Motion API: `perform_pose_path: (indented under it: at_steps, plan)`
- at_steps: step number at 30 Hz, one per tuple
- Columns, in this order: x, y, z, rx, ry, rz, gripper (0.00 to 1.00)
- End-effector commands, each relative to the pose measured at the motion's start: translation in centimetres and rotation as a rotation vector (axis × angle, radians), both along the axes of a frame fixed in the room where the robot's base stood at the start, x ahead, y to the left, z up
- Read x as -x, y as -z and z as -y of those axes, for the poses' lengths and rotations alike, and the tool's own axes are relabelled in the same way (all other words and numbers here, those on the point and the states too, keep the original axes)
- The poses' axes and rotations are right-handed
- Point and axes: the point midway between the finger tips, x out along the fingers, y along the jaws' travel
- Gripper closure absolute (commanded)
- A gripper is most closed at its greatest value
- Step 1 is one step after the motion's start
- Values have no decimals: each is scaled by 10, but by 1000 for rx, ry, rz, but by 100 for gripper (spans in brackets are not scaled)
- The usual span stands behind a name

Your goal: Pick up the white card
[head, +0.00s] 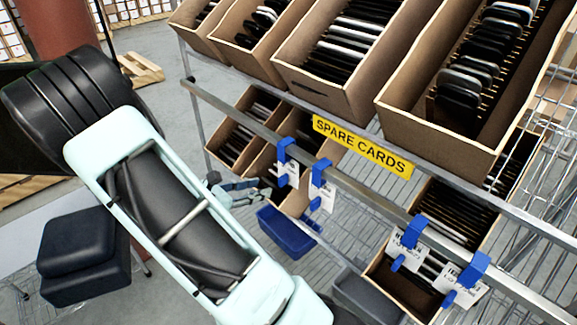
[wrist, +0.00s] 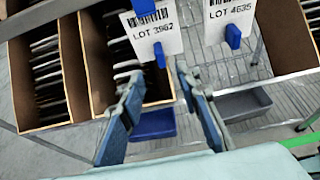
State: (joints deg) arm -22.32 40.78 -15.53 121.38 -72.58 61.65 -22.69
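Several white cards hang from blue clips on the front rail of the rack, so I cannot tell which one is meant. In the head view the leftmost white card (head: 287,174) is closest to my gripper (head: 260,191), with a second card (head: 323,195) to its right. In the wrist view the card marked LOT 3962 (wrist: 152,42) hangs just above and beyond my fingertips (wrist: 160,77). The card marked LOT 4635 (wrist: 228,18) is to its right. My gripper is open and empty, its blue-grey fingers apart. Both cards' upper parts are cut off in the wrist view.
A yellow SPARE CARDS sign (head: 362,146) is on the upper shelf edge. Cardboard cartons (head: 328,93) of dark and white cards stand tilted on both shelves. A blue bin (head: 286,232) and a grey bin (head: 366,298) sit low. A dark stool (head: 84,247) stands at left.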

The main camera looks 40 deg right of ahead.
Motion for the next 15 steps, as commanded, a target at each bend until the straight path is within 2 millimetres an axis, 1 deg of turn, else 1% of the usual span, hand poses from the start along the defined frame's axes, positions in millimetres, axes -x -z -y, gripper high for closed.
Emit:
perform_pose_path:
  at_steps: [1,3,6,11,15]
  plan:
    - [1,5,10,0,4,-3,70]
    - [0,10,19,0,3,-2,70]
    - [-1,13,29,-2,2,0,70]
    - [-2,17,40,-2,2,-1,70]
    - [-2,24,60,-2,4,-1,70]
